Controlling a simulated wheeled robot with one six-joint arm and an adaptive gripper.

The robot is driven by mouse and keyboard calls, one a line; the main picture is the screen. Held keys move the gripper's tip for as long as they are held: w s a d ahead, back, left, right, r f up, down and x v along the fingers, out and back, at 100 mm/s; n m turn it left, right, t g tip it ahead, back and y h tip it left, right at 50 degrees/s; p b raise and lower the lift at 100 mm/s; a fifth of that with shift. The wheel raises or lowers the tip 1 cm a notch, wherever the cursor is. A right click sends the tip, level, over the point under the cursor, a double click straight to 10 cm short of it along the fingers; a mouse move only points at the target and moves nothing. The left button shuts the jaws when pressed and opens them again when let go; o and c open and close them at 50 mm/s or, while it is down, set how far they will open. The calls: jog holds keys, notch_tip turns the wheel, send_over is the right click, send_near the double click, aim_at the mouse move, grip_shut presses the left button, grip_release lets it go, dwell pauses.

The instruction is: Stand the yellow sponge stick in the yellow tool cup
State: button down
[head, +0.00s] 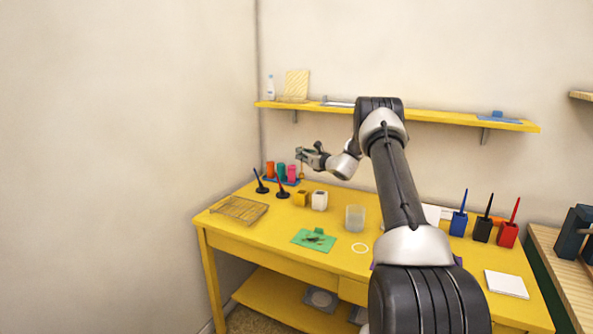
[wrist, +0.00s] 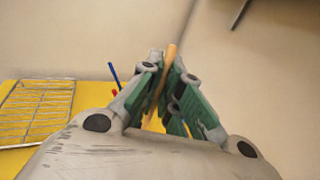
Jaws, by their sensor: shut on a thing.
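My gripper (head: 303,154) is raised above the back left part of the yellow table. In the wrist view its green finger pads (wrist: 168,80) are shut on a thin tan-yellow stick (wrist: 171,53), the sponge stick. The stick hangs roughly upright below the fingers in the head view (head: 301,170); it is small there and its sponge end is not clear. The yellow tool cup (head: 301,199) stands on the table below my gripper, apart from the stick. The cup is not visible in the wrist view.
A white cup (head: 319,201) stands right beside the yellow cup. Two dark stamp holders (head: 282,192) stand left of it, and orange, teal and pink bottles (head: 281,171) behind. A wire rack (head: 239,209), green mat (head: 314,240) and clear cup (head: 355,218) lie around. A shelf (head: 420,115) runs above.

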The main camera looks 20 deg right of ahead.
aim_at(302, 175)
jog(key=shift+w+d+r, duration=0.2)
jog(key=shift+w+r, duration=0.05)
jog(key=shift+r, duration=0.05)
jog(key=shift+f, duration=5.45)
jog(key=c, duration=1.5)
grip_release()
jog(key=shift+c, duration=0.2)
jog(key=shift+r, duration=0.1)
notch_tip(302, 175, up, 10)
jog(key=shift+f, duration=0.15)
jog(key=shift+a, duration=0.1)
